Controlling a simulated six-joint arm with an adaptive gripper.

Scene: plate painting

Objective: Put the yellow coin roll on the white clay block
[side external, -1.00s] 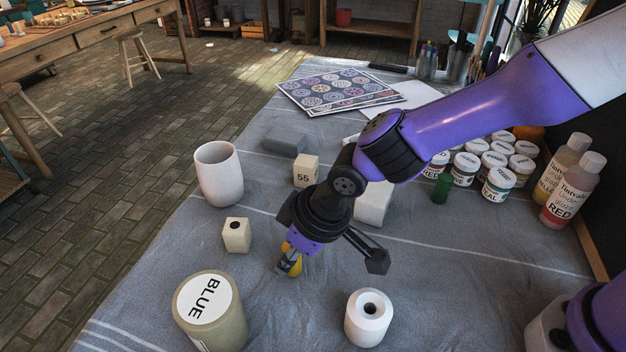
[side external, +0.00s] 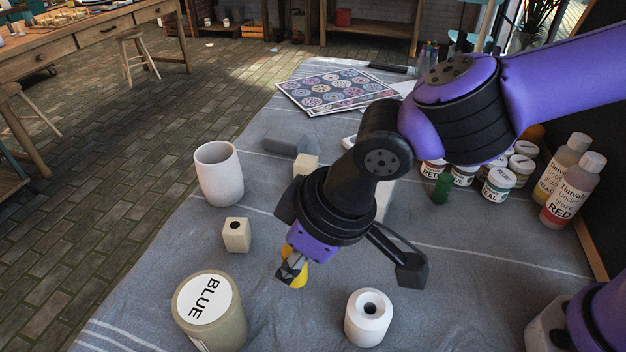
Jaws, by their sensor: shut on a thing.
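The yellow coin roll (side external: 299,277) shows as a small yellow patch at my gripper (side external: 291,271), near the middle of the side external view. My gripper is shut on it, and the dark fingers hide part of the roll. The roll appears held above the grey cloth, though its exact height is hard to tell. The white clay block (side external: 384,202) is behind my gripper and wrist; only a pale sliver of it shows, and its top is hidden.
A cream cube (side external: 236,236), white cup (side external: 219,174) and BLUE jar (side external: 210,312) stand left. A white cylinder with a hole (side external: 368,318) stands at front. A beige block (side external: 306,166) is partly hidden behind my wrist. Paint jars (side external: 499,184) and bottles (side external: 573,180) stand right.

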